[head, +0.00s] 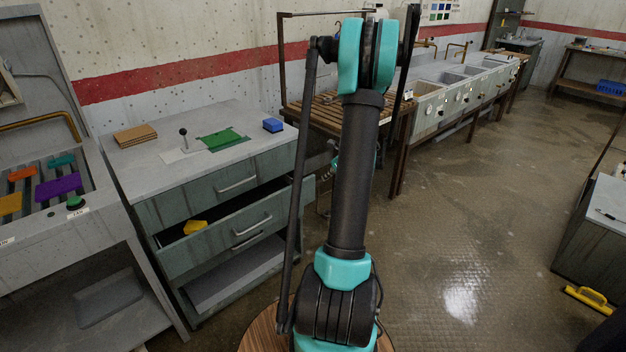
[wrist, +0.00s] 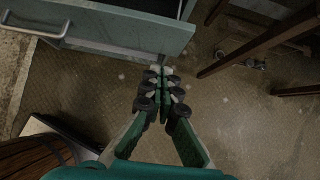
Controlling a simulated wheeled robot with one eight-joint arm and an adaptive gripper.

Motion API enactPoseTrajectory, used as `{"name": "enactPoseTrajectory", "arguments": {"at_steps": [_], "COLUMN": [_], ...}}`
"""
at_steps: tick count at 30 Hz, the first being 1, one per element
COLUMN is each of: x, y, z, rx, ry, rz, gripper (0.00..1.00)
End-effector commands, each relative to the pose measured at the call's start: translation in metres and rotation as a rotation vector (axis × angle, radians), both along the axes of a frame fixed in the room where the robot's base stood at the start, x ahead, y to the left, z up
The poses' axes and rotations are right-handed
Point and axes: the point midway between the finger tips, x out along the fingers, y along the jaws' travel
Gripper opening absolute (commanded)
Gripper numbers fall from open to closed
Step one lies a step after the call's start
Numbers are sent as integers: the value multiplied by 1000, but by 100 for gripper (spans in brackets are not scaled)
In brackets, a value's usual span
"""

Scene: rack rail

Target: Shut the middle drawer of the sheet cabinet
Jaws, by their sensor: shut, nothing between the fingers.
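The sheet cabinet (head: 150,215) is grey-green and stands at the left in the head view. Its middle drawer (head: 215,246) is pulled out, with a bar handle on its front and a yellow piece (head: 195,227) inside. The top drawer (head: 222,185) looks shut. In the wrist view a drawer front (wrist: 130,25), probably the middle one, crosses the upper left, its handle near the left edge.
Open floor (head: 470,230) lies to the right.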

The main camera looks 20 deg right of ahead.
Motion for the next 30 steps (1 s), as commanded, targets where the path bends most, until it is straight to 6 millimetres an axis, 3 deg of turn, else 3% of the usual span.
{"name": "enactPoseTrajectory", "arguments": {"at_steps": [4, 11, 25, 30], "x": [-8, 3, 60, 83], "y": [-17, -14, 5, 13], "z": [0, -11, -71, -70], "rx": [9, 9, 9, 9], "ry": [-92, -109, -108, -107], "rz": [-18, -16, -17, -17], "gripper": [0, 0, 0, 0]}}
